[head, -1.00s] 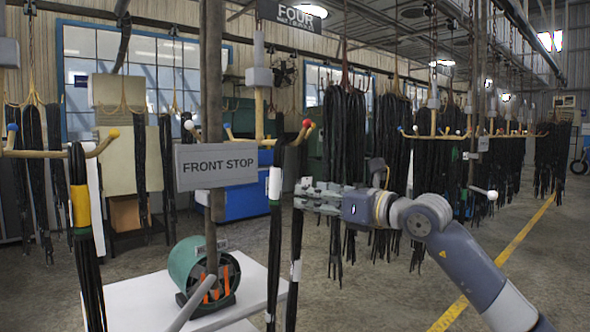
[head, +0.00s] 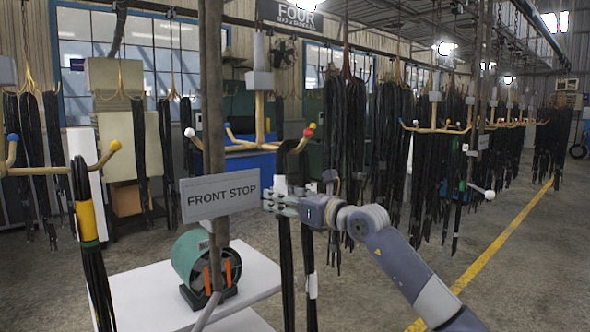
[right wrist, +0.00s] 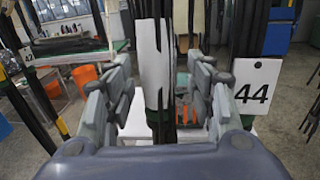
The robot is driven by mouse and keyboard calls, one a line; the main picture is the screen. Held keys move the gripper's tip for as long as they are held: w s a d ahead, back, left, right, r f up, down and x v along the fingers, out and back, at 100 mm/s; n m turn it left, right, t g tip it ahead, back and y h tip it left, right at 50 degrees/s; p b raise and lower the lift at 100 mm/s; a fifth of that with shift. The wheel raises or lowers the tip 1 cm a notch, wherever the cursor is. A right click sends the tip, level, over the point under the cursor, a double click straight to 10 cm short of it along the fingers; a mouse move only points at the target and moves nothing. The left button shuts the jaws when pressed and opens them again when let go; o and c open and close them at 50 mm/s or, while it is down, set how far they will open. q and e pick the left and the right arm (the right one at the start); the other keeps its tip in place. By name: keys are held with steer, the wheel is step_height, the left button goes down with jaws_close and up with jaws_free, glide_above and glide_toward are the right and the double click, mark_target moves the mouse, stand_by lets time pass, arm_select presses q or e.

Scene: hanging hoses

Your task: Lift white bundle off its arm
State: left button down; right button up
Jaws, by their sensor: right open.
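The white bundle (head: 285,262) is a looped black hose bundle with a white band, draped over a wooden arm with a red ball tip (head: 309,132). Its two legs hang down, the band on the left leg. My right gripper (head: 272,203) is level with the band and partly hides it in the head view. In the right wrist view the white band (right wrist: 153,62) stands upright between the open fingers of my right gripper (right wrist: 165,92), with gaps at both sides. The fingers are not closed on it. My left gripper is not in view.
A yellow-banded bundle (head: 90,222) hangs at the left. A FRONT STOP sign (head: 219,197) on a post is just left of my gripper. A green machine (head: 193,262) sits on a white table (head: 140,295) below. A white 44 tag (right wrist: 256,86) hangs right of the fingers.

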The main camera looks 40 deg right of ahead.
steer(key=shift+s, duration=0.1)
steer(key=shift+c, duration=1.3)
jaws_close()
steer(key=shift+d+r, duration=0.1)
steer(key=shift+r, duration=0.05)
steer(key=shift+r, duration=0.1)
